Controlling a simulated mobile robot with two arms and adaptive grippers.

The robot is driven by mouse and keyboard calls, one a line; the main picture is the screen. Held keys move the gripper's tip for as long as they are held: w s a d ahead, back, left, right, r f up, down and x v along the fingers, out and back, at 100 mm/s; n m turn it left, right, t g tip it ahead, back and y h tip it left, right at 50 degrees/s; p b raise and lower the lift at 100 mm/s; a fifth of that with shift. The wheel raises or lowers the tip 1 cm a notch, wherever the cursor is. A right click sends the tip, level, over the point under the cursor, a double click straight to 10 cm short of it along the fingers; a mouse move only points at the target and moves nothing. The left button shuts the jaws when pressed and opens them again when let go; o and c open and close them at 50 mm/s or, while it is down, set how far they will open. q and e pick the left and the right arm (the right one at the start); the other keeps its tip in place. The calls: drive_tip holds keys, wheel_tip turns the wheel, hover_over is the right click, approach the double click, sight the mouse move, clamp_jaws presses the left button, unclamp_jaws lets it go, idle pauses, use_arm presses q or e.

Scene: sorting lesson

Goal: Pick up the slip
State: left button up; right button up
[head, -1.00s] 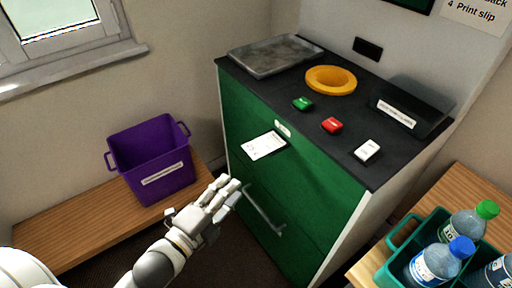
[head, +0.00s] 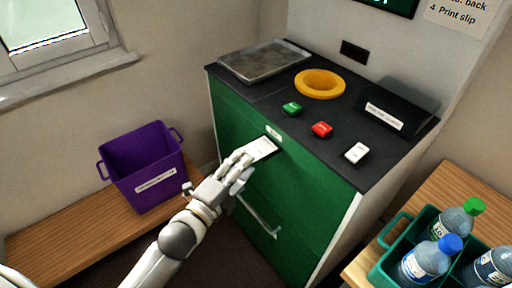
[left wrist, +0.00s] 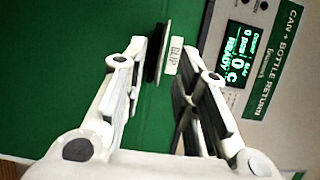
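The white printed slip (head: 263,146) sticks out of the slot in the front of the green machine (head: 308,182), just below its dark top. My left gripper (head: 238,163) is at the slip's near edge in the head view, its fingers pointing at it. In the left wrist view the two fingers of the left gripper (left wrist: 163,65) stand apart, with the slip (left wrist: 165,52) edge-on between them near the "SLIP" label (left wrist: 175,56). I cannot tell whether a finger touches the slip. My right gripper is not in view.
A handle (head: 258,216) is on the machine front below the slip. Green (head: 292,108), red (head: 321,129) and white (head: 356,152) buttons are on top. A purple bin (head: 147,172) stands on the left bench. A teal crate (head: 390,262) with bottles is at the right.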

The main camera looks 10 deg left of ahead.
sight(256, 150)
use_arm(q)
drive_tip(key=shift+x, duration=1.1)
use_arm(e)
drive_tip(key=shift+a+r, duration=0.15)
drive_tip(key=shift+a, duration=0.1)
use_arm(q)
clamp_jaws()
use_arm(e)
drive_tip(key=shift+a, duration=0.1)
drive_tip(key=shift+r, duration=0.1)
